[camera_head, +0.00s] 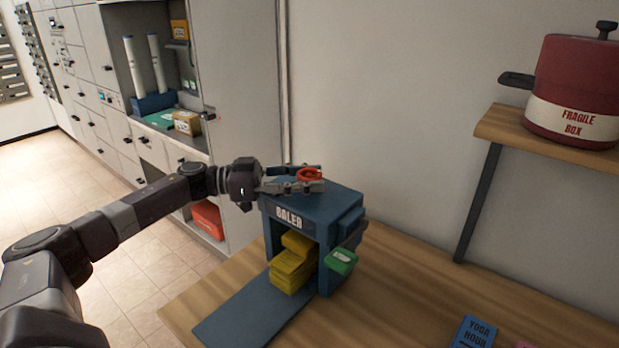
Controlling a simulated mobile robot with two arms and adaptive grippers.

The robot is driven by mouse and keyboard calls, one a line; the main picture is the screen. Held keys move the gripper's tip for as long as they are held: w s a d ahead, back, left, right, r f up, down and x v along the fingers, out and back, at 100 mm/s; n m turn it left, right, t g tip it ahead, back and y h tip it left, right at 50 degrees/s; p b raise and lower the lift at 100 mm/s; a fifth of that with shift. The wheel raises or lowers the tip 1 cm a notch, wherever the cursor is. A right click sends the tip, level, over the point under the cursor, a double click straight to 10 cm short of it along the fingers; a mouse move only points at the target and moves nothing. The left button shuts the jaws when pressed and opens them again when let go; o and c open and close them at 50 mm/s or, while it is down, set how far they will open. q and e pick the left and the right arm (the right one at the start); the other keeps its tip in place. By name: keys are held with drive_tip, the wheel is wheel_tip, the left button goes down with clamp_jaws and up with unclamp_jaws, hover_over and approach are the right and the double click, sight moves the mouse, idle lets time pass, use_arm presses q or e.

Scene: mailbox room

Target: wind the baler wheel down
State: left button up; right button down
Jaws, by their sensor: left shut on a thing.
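The blue baler (344,203) stands on the wooden counter, with its name on the front. A red-orange wheel (310,174) sits on top of it. My left gripper (305,180) reaches in from the left over the baler's top and is shut on the wheel, with its fingers on either side. A stack of yellow bundles (290,268) lies inside the baler's open front, and a blue flap or ramp (250,305) extends out from it. My right gripper is not in view.
A green item (341,261) sits at the baler's right side. A wooden shelf (490,128) at right carries a red pot labelled fragile box (572,90). A blue card (473,332) lies on the counter (410,290). Grey lockers (235,100) stand behind my left arm.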

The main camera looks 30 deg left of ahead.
sight(310, 173)
use_arm(q)
drive_tip(key=shift+w+m+g+h+b, duration=0.1)
drive_tip(key=shift+m+g+h+b, duration=0.3)
drive_tip(key=shift+m+g+h, duration=0.6)
drive_tip(key=shift+m+g+h+b, duration=0.4)
drive_tip(key=shift+m+g+b, duration=0.55)
drive_tip(key=shift+g, duration=0.65)
drive_tip(key=o, duration=1.2)
drive_tip(key=shift+d, duration=0.1)
wheel_tip(310, 173, up, 10)
